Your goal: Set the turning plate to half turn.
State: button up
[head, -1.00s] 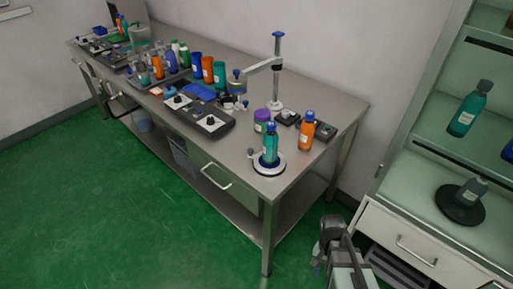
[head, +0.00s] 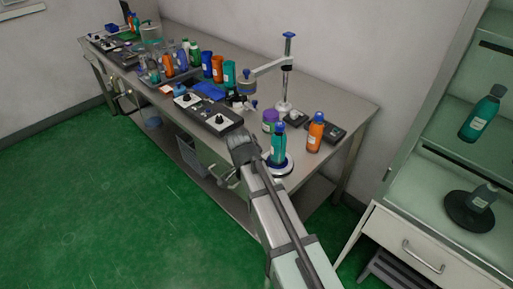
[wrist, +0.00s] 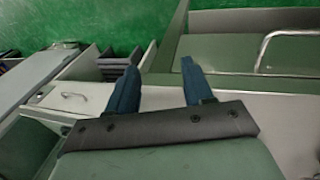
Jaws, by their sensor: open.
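The round turning plate (head: 289,166), with a pale rim, lies at the bench's front right corner in the head view. A teal bottle with a blue cap (head: 278,144) stands upright on it. My arm passes in front of the plate's left side and hides part of it, including any mark or handle there. My gripper (head: 224,180) is left of the plate, by the bench's front edge, and looks apart from it. In the wrist view my two dark blue fingers (wrist: 158,70) are spread with nothing between them. The plate cannot be made out there.
An orange bottle (head: 315,133), a purple-lidded jar (head: 270,121) and a post with a side arm (head: 286,75) stand close behind the plate. A knob panel (head: 208,115) lies to the left. A cabinet (head: 410,235) stands at right. The green floor in front is clear.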

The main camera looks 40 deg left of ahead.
jog(key=w+a+r+m+t, duration=0.2)
jog(key=w+a+r+m, duration=0.15)
jog(key=a+r, duration=0.4)
jog(key=w+a+r+m+t, duration=0.1)
jog(key=w+a+r+m, duration=0.1)
jog(key=w+a+r, duration=0.4)
jog(key=shift+y, duration=0.5)
jog(key=x, duration=0.3)
jog(key=s+x, duration=0.1)
jog(key=x, duration=0.7)
jog(key=shift+s+a+f, duration=0.1)
jog(key=shift+s+f, duration=0.15)
jog(key=shift+c, duration=0.4)
grip_shut()
